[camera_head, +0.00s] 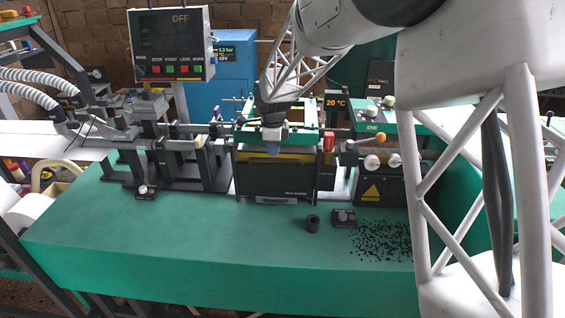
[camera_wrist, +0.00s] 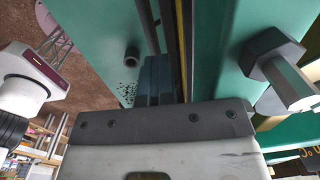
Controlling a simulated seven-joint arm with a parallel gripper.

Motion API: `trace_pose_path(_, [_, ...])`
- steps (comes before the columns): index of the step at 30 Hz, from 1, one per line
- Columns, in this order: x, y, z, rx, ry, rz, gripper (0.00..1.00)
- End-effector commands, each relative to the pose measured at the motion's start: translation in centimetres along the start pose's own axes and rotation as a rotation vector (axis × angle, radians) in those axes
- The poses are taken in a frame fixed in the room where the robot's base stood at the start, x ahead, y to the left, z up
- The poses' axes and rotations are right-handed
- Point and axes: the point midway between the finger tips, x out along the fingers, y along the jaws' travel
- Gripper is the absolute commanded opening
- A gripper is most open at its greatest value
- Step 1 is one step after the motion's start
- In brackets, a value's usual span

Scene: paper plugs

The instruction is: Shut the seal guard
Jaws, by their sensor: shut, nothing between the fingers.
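The sealing station (camera_head: 275,178) stands mid-machine, with a dark front panel below and a green frame (camera_head: 302,136) on top. I take this green frame to be the seal guard. My gripper (camera_head: 272,149) points down at the frame's front edge, shut and empty. In the wrist view the shut blue-grey fingers (camera_wrist: 158,78) lie beside a dark and yellow strip. A green surface with a dark hexagonal knob (camera_wrist: 272,58) is to their right. I cannot tell whether the fingers touch the frame, or how far the guard is open.
A dark cylinder (camera_head: 312,222), a small knob box (camera_head: 344,217) and scattered black pellets (camera_head: 381,241) lie on the green bench (camera_head: 180,235). A green-topped unit (camera_head: 375,125) with knobs stands right of the station. A control panel (camera_head: 170,45) stands behind left. The bench's front left is clear.

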Motion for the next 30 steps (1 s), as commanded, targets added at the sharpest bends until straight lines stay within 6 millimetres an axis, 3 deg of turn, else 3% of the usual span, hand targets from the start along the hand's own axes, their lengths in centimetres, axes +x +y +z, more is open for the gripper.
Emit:
trace_pose_path(1, [3.9,1.1,-0.3,-0.002,0.017,0.050,0.00])
trace_pose_path(30, [2.5,1.1,-0.3,-0.001,0.017,0.052,0.00])
